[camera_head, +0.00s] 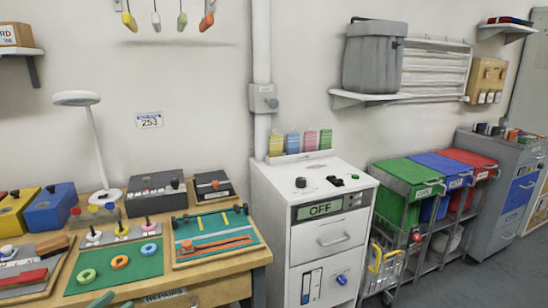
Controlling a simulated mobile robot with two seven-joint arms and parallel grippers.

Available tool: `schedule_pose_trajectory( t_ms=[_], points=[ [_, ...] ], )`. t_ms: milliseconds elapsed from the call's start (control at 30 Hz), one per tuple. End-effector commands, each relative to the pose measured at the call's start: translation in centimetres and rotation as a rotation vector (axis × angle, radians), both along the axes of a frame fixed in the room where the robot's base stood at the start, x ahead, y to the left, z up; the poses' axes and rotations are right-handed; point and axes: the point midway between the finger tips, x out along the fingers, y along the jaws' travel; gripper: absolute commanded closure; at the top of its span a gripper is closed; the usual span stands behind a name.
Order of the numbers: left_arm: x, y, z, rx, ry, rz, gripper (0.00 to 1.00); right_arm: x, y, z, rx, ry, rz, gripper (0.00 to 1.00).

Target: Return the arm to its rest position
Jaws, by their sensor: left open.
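Two teal fingertips of my left gripper (114,301) show at the bottom edge of the head view, low on the left. They stand apart, with nothing visible between them, in front of the wooden workbench (215,287) and near the lower edge of a green mat (146,268). The rest of the left arm is out of the frame. My right gripper and arm do not show.
The bench carries colored rings, a teal board (215,235), a lamp (98,140) and several boxes. Right of it stands a white cabinet (315,235) marked OFF, then a cart with green (408,171), blue and red bins. Floor shows at lower right.

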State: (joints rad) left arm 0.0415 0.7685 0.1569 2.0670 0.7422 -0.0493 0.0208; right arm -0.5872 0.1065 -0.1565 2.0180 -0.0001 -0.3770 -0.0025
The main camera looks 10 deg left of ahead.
Motion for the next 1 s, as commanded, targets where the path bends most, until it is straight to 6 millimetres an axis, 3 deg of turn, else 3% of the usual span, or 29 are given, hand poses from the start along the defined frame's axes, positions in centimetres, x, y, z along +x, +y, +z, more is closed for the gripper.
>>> schedule_pose_trajectory(
  t_ms=[33,267,367,533,700,800,1000],
  points=[
    [0.0,0.0,0.0,0.0,0.0,0.0,0.57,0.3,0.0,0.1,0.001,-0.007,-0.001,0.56],
    [-5.9,-3.1,-8.2,0.026,0.217,0.034,0.57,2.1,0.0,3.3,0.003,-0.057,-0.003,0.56],
    [-9.5,-5.1,-11.6,0.04,0.319,0.043,0.57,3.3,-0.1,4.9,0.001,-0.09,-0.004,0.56],
    [-17.3,-10.1,-16.5,0.072,0.514,0.05,0.57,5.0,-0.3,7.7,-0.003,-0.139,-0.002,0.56],
    [-24.5,-15.2,-19.0,0.104,0.669,0.044,0.57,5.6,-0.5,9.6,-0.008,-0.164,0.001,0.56],
    [-27.2,-17.3,-19.6,0.118,0.728,0.039,0.57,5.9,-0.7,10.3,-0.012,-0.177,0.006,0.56],
    [-29.5,-18.9,-20.2,0.132,0.776,0.032,0.57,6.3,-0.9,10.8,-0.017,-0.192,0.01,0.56]
  ],
)
